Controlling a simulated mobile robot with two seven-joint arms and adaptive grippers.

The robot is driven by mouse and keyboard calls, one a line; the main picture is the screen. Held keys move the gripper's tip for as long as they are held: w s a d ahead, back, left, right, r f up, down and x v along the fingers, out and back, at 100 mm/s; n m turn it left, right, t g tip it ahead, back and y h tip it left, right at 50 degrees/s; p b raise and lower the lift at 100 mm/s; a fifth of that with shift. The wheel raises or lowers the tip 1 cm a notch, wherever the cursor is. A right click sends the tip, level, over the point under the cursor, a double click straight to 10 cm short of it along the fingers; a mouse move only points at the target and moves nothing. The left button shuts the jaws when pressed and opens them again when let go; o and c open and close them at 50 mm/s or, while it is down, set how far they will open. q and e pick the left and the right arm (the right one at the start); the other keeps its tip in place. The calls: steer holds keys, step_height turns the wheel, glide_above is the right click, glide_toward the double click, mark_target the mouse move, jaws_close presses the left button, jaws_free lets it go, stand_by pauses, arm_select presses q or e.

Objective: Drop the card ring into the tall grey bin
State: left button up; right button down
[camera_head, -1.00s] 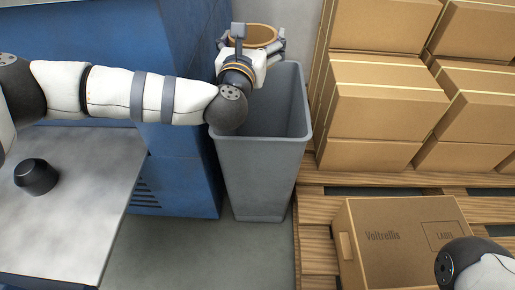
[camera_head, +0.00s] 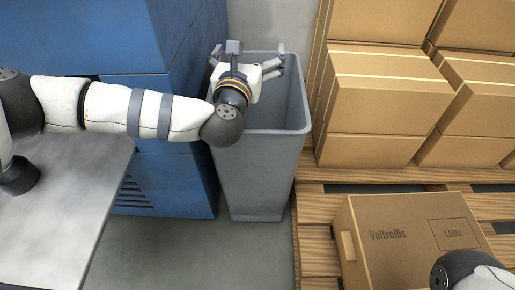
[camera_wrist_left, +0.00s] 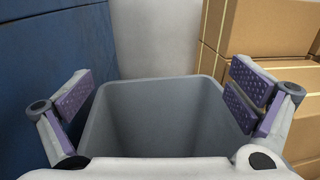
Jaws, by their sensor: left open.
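The tall grey bin (camera_head: 258,165) stands on the floor between the blue machine and the stacked boxes, and its mouth also shows in the left wrist view (camera_wrist_left: 155,87). My left gripper (camera_head: 246,50) is over the back of the bin's mouth, with its fingers spread wide and nothing between them. In the left wrist view its purple-padded fingers (camera_wrist_left: 163,97) stand far apart on either side of the bin's opening. The card ring is not visible in either view now, and the bin's bottom is hidden. My right gripper is out of view; only part of that arm shows at the lower right.
A blue machine (camera_head: 180,165) stands close to the bin's left. Stacked cartons (camera_head: 375,105) on a wooden pallet (camera_head: 315,240) stand to its right, with a single carton (camera_head: 385,265) nearer. A grey metal table (camera_head: 75,215) is at the lower left.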

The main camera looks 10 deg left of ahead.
arm_select(q)
steer(key=s, duration=1.2)
steer(key=shift+d, duration=0.3)
